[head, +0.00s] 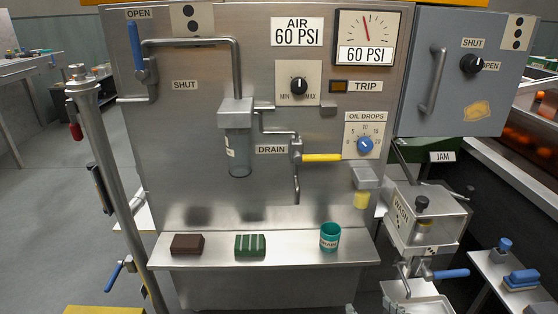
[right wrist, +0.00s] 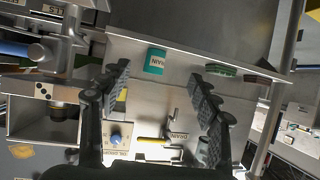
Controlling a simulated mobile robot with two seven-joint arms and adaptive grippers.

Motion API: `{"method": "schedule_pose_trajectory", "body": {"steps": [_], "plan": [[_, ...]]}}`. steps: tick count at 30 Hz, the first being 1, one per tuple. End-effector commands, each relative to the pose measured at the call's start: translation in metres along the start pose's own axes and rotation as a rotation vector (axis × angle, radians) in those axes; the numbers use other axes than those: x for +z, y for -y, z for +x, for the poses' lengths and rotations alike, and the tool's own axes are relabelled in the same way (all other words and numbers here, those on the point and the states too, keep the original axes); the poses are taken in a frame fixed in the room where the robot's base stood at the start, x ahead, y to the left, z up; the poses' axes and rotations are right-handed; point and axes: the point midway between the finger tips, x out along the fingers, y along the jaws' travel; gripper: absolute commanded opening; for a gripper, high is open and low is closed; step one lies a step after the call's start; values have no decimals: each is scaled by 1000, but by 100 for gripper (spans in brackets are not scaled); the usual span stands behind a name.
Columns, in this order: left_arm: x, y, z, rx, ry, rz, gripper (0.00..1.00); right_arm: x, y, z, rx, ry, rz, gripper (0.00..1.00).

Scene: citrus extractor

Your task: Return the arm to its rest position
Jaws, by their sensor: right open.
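My right gripper (right wrist: 160,82) shows in the right wrist view, with its two dark fingers wide apart and nothing between them. Beyond the fingers is the steel panel, seen upside down, with the teal drain cup (right wrist: 155,61) on the shelf. In the head view the teal cup (head: 330,237) stands at the right end of the steel shelf (head: 290,256). I cannot make out either gripper in the head view. My left gripper is in neither view.
The panel (head: 200,130) carries a filter bowl (head: 238,150), a yellow drain handle (head: 322,157) and a blue oil knob (head: 365,145). A brown block (head: 187,244) and a green block (head: 250,245) lie on the shelf. A wash box (head: 425,215) stands at right. A grey door (head: 455,75) hangs open.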

Motion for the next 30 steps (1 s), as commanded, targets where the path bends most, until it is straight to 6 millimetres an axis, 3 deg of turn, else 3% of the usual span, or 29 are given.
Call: {"method": "schedule_pose_trajectory", "body": {"steps": [5,12,22,23,25,30], "plan": [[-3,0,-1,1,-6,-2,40,43,-15,-14,57,211,-32,62],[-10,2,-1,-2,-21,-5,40,98,-36,-51,128,500,-66,62],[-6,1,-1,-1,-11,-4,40,149,-53,-114,196,830,-80,62],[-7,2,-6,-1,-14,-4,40,152,-54,-115,196,845,-80,62],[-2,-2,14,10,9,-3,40,161,-54,-106,187,847,-77,62],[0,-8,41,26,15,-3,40,183,-54,-89,173,855,-69,62]]}}
